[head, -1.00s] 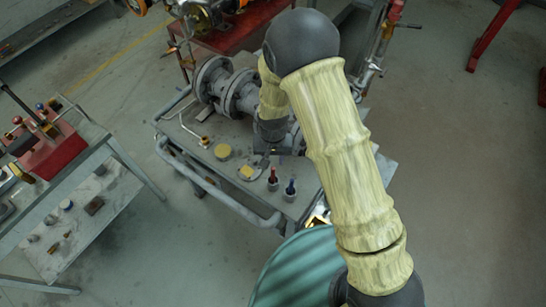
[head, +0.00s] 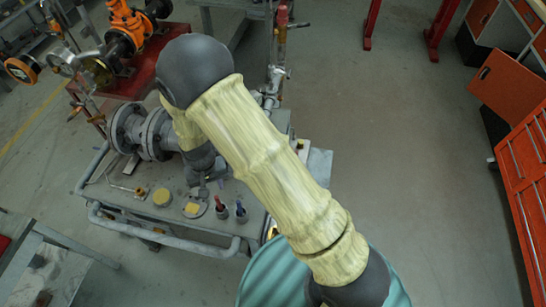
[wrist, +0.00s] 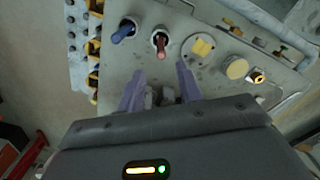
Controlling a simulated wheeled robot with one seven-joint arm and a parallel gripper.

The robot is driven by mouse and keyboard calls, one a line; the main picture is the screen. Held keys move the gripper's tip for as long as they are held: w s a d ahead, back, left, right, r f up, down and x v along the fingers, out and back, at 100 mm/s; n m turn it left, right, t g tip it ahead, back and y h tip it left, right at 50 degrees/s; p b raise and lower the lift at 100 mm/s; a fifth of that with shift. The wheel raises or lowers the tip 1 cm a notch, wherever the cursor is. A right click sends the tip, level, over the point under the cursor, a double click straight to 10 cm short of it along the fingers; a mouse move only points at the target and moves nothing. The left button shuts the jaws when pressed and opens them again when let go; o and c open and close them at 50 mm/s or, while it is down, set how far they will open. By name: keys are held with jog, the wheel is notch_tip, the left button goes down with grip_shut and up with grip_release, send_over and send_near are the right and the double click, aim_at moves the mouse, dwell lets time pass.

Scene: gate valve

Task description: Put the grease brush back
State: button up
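Two small cups stand on the grey bench (head: 130,207), each with a handle upright in it: one red handle (head: 219,202) and one blue handle (head: 239,207). The wrist view also shows the blue handle (wrist: 123,32) and the red handle (wrist: 160,41). I cannot tell which is the grease brush, as no bristles show. My gripper (wrist: 160,82) is open, its two purple-grey fingers apart, close to the red handle's cup. Grey shapes lie between or below the fingers, and I see nothing clearly held. In the head view my arm partly hides the gripper (head: 212,189).
A grey flanged valve (head: 150,130) lies behind my gripper on the bench. A yellow round tin (head: 162,196), a disc with a yellow block (head: 192,209) and a brass fitting (head: 141,192) are nearby. A red tool cabinet (head: 525,165) stands right. Floor between is clear.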

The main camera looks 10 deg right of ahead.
jog(key=d+r+m+t, duration=0.1)
jog(key=d+r, duration=1.2)
jog(key=d, duration=0.2)
jog(key=s+d+r, duration=0.3)
jog(key=d, duration=0.2)
jog(key=s+d+r+m+t, duration=0.1)
jog(key=s+d+r, duration=0.3)
jog(key=d, duration=0.1)
jog(key=shift+d+t, duration=0.25)
jog(key=shift+t, duration=0.05)
jog(key=shift+w, duration=0.1)
